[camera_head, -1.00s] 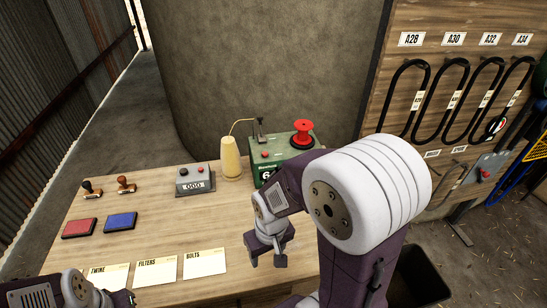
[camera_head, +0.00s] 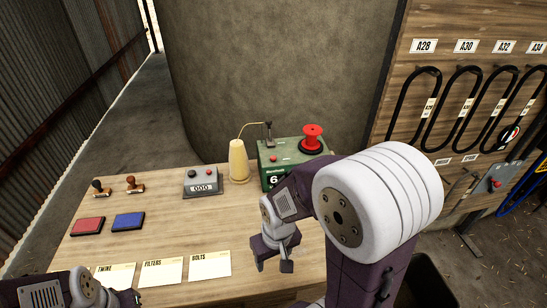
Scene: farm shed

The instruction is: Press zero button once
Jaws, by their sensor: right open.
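A small grey counter box (camera_head: 202,183) stands on the wooden table, left of the yellow cone of twine. Its front display reads 000.
A green machine (camera_head: 285,160) with a red spool (camera_head: 312,138) stands behind my right arm. Twine cone (camera_head: 239,163), two stamps (camera_head: 134,186), red pad (camera_head: 88,226), blue pad (camera_head: 128,222) and several cards (camera_head: 162,272) lie about. The table's middle is clear.

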